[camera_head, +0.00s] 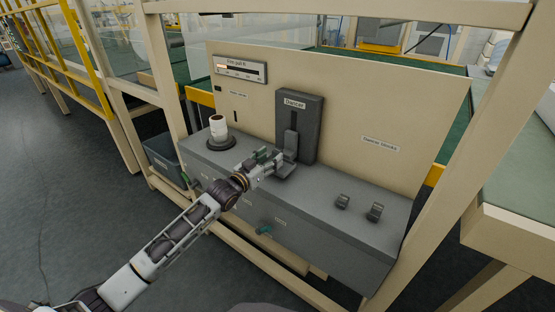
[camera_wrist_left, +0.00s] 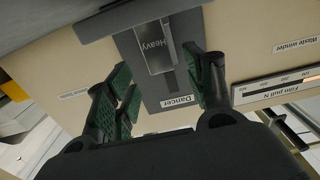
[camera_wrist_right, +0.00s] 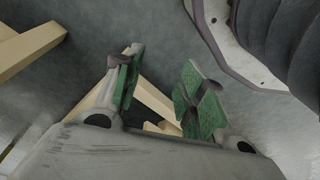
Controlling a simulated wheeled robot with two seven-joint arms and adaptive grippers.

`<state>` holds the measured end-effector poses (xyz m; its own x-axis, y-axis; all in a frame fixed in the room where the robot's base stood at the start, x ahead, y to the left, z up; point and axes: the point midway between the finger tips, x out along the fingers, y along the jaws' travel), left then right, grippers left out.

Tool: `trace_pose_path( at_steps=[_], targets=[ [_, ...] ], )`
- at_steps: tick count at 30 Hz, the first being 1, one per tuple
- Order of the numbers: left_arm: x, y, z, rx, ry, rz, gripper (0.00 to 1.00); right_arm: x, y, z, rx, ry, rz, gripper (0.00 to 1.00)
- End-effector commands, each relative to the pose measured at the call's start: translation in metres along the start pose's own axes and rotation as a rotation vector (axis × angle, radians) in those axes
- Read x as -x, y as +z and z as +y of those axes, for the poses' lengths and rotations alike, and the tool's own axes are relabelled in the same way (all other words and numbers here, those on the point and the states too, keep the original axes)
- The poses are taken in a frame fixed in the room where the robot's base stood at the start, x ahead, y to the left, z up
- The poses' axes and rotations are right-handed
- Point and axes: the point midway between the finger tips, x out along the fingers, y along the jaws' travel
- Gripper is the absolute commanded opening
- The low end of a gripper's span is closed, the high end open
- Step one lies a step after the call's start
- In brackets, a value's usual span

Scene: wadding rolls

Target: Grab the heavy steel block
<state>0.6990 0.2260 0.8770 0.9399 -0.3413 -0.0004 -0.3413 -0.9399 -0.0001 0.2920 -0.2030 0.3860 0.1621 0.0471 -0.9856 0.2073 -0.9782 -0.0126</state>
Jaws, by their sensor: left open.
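The heavy steel block (camera_head: 290,142) is a grey upright block on the dark Dancer unit (camera_head: 312,115), at the middle of the cream panel. In the left wrist view the block (camera_wrist_left: 153,58) appears upside down with its "Heavy" label, ahead of and between the fingers. My left gripper (camera_head: 270,157) is open and empty, just in front of the block; its green-padded fingers (camera_wrist_left: 170,88) stand on either side with a gap. My right gripper (camera_wrist_right: 162,88) is open and empty over the floor, seen only in its own wrist view.
Two smaller grey blocks (camera_head: 343,201) (camera_head: 375,211) stand on the grey cabinet top (camera_head: 315,197) at right. A white roll (camera_head: 218,128) stands on a dark round base at left. A cream frame post (camera_head: 455,150) rises at right. A dark bin (camera_head: 165,160) stands at left.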

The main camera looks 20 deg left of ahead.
Motion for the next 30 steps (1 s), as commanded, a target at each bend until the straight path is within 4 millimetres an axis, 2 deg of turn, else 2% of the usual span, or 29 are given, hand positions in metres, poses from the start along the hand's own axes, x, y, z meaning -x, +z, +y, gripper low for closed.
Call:
trace_pose_path(
  at_steps=[11,20,30],
  targets=[
    [-0.008,0.001,-0.001,0.0,0.0,0.001,0.54,0.001,-0.006,0.001,0.001,0.001,0.004,0.4],
    [-0.028,0.002,-0.002,0.001,0.0,0.001,0.54,0.017,-0.019,-0.001,0.002,-0.003,0.008,0.4],
    [-0.049,0.002,-0.002,0.0,0.0,0.001,0.54,0.028,-0.014,-0.006,0.003,-0.012,-0.009,0.4]
  ],
)
